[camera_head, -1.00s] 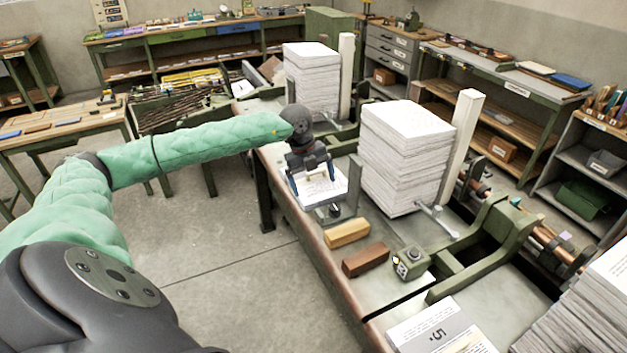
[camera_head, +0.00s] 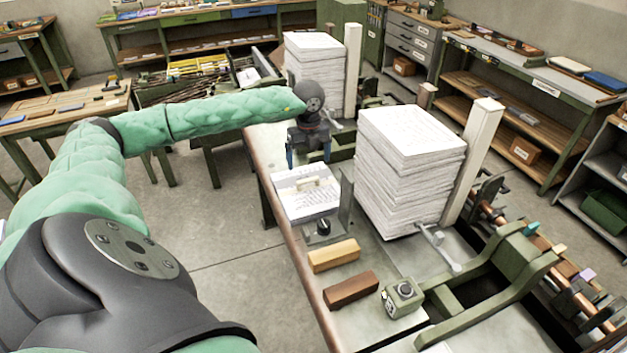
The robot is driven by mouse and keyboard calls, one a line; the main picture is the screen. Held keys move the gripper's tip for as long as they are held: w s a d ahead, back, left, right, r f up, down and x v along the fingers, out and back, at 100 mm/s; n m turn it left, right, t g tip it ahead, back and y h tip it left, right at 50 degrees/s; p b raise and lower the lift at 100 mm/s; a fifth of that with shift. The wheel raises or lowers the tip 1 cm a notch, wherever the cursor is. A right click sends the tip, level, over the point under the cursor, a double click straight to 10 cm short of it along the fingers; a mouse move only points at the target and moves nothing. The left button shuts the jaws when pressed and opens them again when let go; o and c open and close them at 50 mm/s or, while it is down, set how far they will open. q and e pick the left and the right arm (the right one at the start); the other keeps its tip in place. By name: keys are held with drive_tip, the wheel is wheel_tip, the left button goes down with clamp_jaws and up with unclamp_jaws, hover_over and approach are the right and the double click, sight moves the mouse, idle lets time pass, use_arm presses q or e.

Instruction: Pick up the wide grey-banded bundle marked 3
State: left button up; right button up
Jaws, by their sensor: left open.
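A white printed paper bundle (camera_head: 300,204) lies at the near-left table edge, with a small pale bar (camera_head: 307,184) across its top. I cannot read a number or make out a grey band on it, so I cannot tell if it is the bundle marked 3. My left gripper (camera_head: 309,160) is open and empty, pointing down just beyond and above the bundle, its two blue-tipped fingers apart. It appears clear of the bundle. My right gripper is not in view.
A tall paper stack (camera_head: 405,170) stands right of the bundle beside a white post (camera_head: 472,160). Another stack (camera_head: 313,62) stands behind. A yellowish wooden block (camera_head: 333,255), a brown block (camera_head: 351,290) and a green box with a knob (camera_head: 403,298) sit in front.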

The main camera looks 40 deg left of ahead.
sight(308, 179)
use_arm(q)
drive_tip(key=shift+s+f, duration=0.5)
drive_tip(key=shift+f, duration=0.05)
wheel_tip(308, 179, down, 5)
drive_tip(key=shift+w+d+r, duration=0.1)
drive_tip(key=shift+d, duration=0.05)
drive_tip(key=shift+f, duration=0.25)
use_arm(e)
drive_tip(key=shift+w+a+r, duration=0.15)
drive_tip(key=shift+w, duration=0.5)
use_arm(q)
drive_tip(key=c, duration=1.9)
drive_tip(key=shift+c, duration=0.2)
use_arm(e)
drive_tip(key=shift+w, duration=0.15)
